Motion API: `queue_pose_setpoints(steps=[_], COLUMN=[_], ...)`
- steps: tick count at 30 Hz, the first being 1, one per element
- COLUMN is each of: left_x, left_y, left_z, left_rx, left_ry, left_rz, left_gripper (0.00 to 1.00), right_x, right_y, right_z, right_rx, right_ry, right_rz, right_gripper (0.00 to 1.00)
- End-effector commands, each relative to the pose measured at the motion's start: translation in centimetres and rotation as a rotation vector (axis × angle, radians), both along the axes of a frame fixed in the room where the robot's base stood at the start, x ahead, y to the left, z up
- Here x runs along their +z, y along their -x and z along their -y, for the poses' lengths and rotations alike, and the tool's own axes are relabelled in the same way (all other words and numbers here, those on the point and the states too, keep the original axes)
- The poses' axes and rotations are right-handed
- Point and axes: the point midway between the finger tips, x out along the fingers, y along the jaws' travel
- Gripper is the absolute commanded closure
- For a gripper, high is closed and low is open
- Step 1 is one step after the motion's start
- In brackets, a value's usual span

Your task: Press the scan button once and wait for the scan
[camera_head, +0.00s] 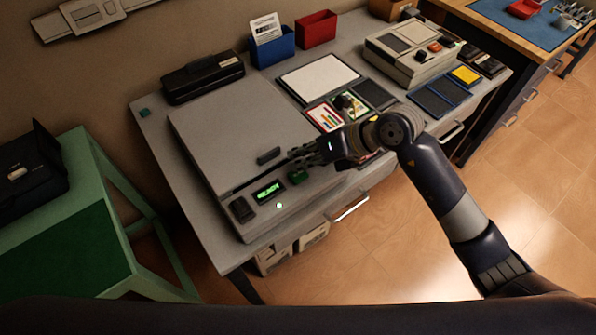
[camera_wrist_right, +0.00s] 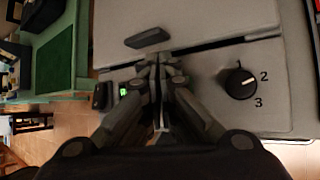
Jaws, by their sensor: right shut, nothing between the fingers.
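The grey flatbed scanner (camera_head: 225,130) lies on the grey table with its lid closed; its body also fills much of the right wrist view (camera_wrist_right: 200,20). On its front panel are a green button (camera_head: 297,175), a small display (camera_head: 268,191) with green text that seems to read "READY", and a dark block (camera_head: 241,209). My right gripper (camera_head: 298,158) is shut and empty, its tips over the panel close to the green button; I cannot tell whether they touch. In the right wrist view the gripper (camera_wrist_right: 160,62) hides the green button. My left gripper is out of view.
A black knob (camera_wrist_right: 240,83) with digits 2 and 3 sits on the panel. A black case (camera_head: 203,78), blue bin (camera_head: 273,47) and red bin (camera_head: 316,29) stand behind. Cards (camera_head: 324,117) lie right of the scanner. A green stand (camera_head: 75,230) is at left.

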Motion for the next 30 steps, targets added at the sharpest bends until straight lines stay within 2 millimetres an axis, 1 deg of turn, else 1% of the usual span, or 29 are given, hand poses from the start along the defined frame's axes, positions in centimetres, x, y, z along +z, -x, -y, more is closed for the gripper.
queue_pose_setpoints(steps=[6, 14, 30], left_x=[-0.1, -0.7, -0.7], left_y=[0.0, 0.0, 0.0], left_z=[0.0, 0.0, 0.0], left_rx=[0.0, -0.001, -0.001], left_ry=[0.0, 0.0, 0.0], left_rz=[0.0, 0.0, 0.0], left_gripper=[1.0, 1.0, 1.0], right_x=[-0.1, -0.9, -1.0], right_y=[0.0, 0.0, 0.0], right_z=[0.0, 0.0, 0.0], right_rx=[0.0, 0.0, 0.0], right_ry=[0.0, 0.0, 0.0], right_rz=[0.0, 0.0, 0.0], right_gripper=[1.0, 1.0, 1.0])
